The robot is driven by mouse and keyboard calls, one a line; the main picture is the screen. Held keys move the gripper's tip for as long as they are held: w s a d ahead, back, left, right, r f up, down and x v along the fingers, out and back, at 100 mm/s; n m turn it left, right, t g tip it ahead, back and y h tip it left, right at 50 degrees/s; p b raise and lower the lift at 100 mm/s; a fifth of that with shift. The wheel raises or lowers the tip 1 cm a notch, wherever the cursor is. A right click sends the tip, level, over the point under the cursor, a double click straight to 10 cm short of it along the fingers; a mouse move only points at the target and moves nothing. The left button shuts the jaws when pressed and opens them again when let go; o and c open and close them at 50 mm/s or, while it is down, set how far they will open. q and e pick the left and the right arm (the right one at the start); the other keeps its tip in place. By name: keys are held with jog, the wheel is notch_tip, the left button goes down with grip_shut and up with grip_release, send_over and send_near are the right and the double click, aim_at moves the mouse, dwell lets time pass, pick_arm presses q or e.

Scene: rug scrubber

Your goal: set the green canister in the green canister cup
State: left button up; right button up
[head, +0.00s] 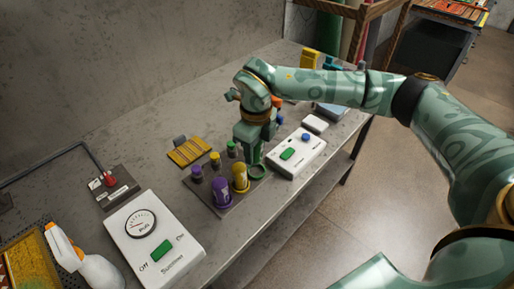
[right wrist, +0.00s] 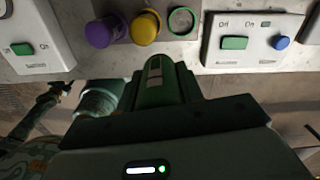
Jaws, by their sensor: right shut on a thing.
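My right gripper (head: 252,143) is shut on the green canister (right wrist: 158,84). In the right wrist view the canister sticks up between the fingers, with a pale label on it. The green canister cup (head: 257,171) is an empty green ring on the dark rack. It also shows in the right wrist view (right wrist: 182,21), beyond the canister and slightly right of it. In the head view my gripper is just above and beside the cup. The canister is apart from the cup in the right wrist view. My left gripper is not in view.
The rack (head: 228,204) also holds a purple canister (head: 221,192) and a yellow canister (head: 240,178), left of the green cup. A white switch box (head: 297,153) stands close on the right. A white gauge box (head: 153,238) and a spray bottle (head: 87,262) are at left.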

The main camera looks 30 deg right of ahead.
jog(key=w+d+f+m+b, duration=0.1)
jog(key=f+m+b, duration=0.1)
jog(key=f+m, duration=0.2)
jog(key=w+d+f+m+b, duration=0.1)
jog(key=w+f+m, duration=0.1)
jog(key=m, duration=0.7)
jog(key=w+d+f+m+b, duration=0.1)
jog(key=w+f+m+b, duration=0.1)
jog(key=f+m, duration=0.3)
jog(key=shift+f+m+b, duration=0.3)
jog(key=shift+f+m, duration=0.05)
jog(key=shift+m, duration=0.65)
jog(key=shift+r, duration=0.15)
jog(key=shift+f, duration=0.6)
jog(key=o, duration=1)
